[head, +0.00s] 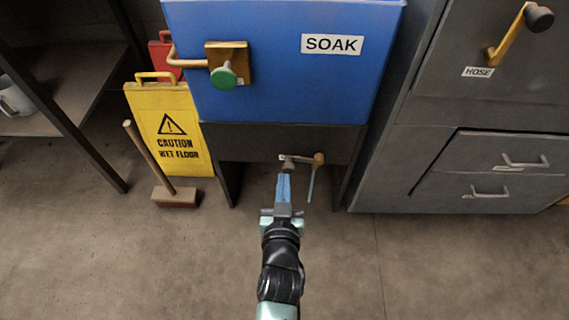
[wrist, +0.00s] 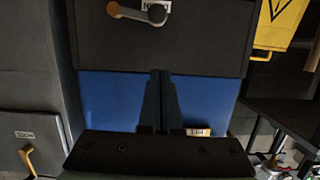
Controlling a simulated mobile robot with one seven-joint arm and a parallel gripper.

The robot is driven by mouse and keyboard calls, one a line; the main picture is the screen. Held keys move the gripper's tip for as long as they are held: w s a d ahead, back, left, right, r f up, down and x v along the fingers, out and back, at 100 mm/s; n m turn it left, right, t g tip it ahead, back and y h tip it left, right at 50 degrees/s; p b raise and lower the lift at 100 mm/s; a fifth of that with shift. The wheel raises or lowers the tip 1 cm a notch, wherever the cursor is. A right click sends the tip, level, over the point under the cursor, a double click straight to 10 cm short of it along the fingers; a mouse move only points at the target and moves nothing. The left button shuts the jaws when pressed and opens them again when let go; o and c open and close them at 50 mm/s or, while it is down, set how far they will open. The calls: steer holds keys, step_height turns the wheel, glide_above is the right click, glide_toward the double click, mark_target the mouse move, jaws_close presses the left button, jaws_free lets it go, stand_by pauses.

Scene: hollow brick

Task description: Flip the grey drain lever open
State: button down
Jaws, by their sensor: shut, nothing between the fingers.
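The grey drain lever (head: 302,158) sits on the dark panel below the blue SOAK tub. It lies roughly level, with a brass-coloured end at right and a dark round knob at left beside a small white label. In the wrist view, which is upside down, the lever (wrist: 134,12) shows at the top, its dark knob at right partly over the label. My gripper (head: 285,175) is shut and empty, its blue fingers just below the knob in the head view. In the wrist view my gripper (wrist: 160,73) shows apart from the lever; whether they touch is unclear in the head view.
The blue tub (head: 280,90) above carries a brass plate with a green knob. A thin teal rod (head: 310,186) hangs under the lever's right end. Front floor is clear.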

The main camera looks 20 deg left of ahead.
steer(key=shift+v, duration=1.2)
steer(key=w+d+r+t+p, duration=0.1)
steer(key=w+r+t, duration=0.15)
steer(key=r, duration=1.05)
steer(key=w+d+r+t+p, duration=0.1)
steer(key=w+d+r+t, duration=0.15)
steer(key=r, duration=0.95)
steer(key=w+r+t+p, duration=0.1)
steer(key=w+r+p, duration=0.15)
steer(key=r, duration=1.05)
steer(key=s+d+r+m+t+h+p, duration=0.1)
steer(key=s+d+r+t, duration=0.3)
steer(key=r, duration=0.6)
steer(key=s+d+r+m+t+h+p, duration=0.15)
steer(key=s+r, duration=0.35)
steer(key=r, duration=0.5)
steer(key=s+d+r+m+t+h+p, duration=0.15)
steer(key=s+r, duration=0.35)
steer(key=r, duration=0.6)
step_height(320, 180, up, 35)
steer(key=n+p, duration=0.1)
steer(key=p, duration=3.4)
steer(key=shift+w+d+r, duration=0.15)
steer(key=shift+w+d, duration=0.1)
